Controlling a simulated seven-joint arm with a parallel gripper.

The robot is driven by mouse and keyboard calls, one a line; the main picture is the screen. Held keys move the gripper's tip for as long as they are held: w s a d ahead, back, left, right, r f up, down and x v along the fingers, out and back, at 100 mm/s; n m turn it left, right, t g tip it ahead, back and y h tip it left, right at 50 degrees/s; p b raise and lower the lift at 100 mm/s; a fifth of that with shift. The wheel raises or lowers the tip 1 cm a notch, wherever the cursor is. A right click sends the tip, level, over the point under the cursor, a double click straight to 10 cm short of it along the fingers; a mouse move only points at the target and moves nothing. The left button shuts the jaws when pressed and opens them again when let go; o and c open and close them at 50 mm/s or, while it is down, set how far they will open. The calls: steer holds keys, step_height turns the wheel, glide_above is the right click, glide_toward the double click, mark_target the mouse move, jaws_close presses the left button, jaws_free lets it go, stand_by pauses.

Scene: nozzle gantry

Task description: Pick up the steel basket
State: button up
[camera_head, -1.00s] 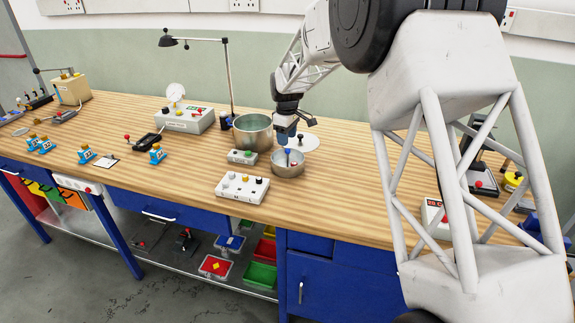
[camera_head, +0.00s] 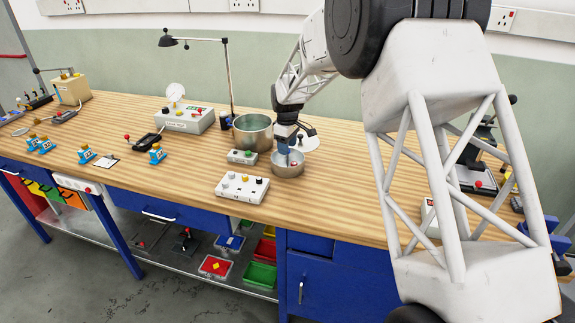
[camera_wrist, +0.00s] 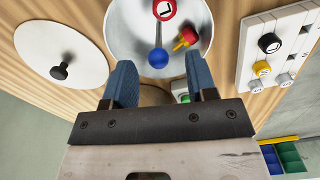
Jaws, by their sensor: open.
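Two round steel vessels stand on the bench, and I cannot tell for sure which is the steel basket. The smaller bowl-like one (camera_head: 288,170) is open-topped; the wrist view looks into it (camera_wrist: 122,28). Inside are a blue ball-ended piece (camera_wrist: 157,57), a red-rimmed round piece (camera_wrist: 165,9) and a red and yellow piece (camera_wrist: 185,39). The larger deep pot (camera_head: 252,136) stands behind it to the left. My gripper (camera_head: 286,150) is open over the small vessel. Its two blue fingers (camera_wrist: 160,70) are apart near the rim; whether they touch it is unclear.
A white lid with a black knob (camera_wrist: 60,60) lies close beside the small vessel. A white control box with knobs (camera_head: 242,187) stands in front left, and a smaller box (camera_head: 242,157) left. A lamp (camera_head: 229,80) rises behind. Bare wood lies to the right (camera_head: 345,190).

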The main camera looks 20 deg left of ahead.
steer(key=shift+f, duration=2.05)
steer(key=shift+c, duration=0.3)
jaws_close()
